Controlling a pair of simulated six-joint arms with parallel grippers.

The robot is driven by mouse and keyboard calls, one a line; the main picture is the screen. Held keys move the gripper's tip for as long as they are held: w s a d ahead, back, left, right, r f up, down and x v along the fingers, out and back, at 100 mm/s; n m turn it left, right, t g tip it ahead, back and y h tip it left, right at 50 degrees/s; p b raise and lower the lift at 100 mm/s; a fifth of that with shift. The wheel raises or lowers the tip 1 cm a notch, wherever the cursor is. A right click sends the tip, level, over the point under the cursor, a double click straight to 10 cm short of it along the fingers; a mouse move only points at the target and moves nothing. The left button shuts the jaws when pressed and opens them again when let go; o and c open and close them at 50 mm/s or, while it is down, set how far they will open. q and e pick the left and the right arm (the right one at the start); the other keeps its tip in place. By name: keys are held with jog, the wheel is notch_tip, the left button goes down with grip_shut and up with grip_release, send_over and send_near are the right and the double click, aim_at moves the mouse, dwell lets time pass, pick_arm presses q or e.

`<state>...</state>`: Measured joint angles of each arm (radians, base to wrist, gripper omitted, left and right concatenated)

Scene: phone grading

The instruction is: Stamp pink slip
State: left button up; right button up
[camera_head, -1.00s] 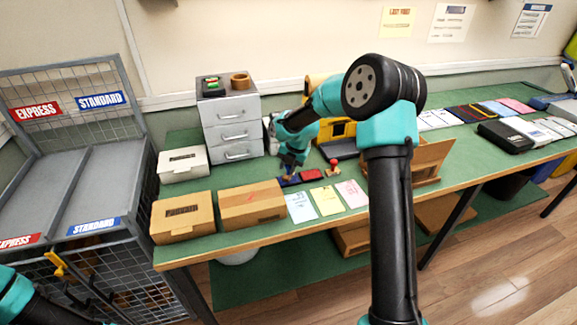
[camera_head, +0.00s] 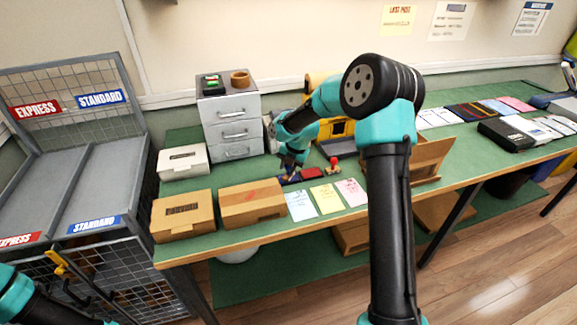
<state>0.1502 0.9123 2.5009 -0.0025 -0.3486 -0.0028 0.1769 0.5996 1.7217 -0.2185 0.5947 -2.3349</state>
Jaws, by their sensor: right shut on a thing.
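Three slips lie in a row on the green bench: a pale blue one (camera_head: 300,205), a yellow one (camera_head: 327,199) and a pink one (camera_head: 351,192). The pink slip lies just left of my right arm, and I can make out no stamp mark on it. My right gripper (camera_head: 291,174) is shut on a small stamp, mostly hidden by the fingers, at the blue ink pad (camera_head: 283,181). I cannot tell whether the stamp touches the pad. A red ink pad (camera_head: 312,173) lies to the right, with a red-handled stamp (camera_head: 334,165) standing beside it. My left gripper is out of view.
Cardboard boxes (camera_head: 252,204) stand left of the slips. A grey drawer unit (camera_head: 232,132) and a white box (camera_head: 182,163) stand behind. A wooden holder (camera_head: 431,158) is right of my right arm. A wire cage with chutes (camera_head: 105,185) stands at the far left.

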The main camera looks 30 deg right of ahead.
dwell(0.5)
jog(key=shift+r, duration=3.5)
jog(key=shift+s, duration=0.1)
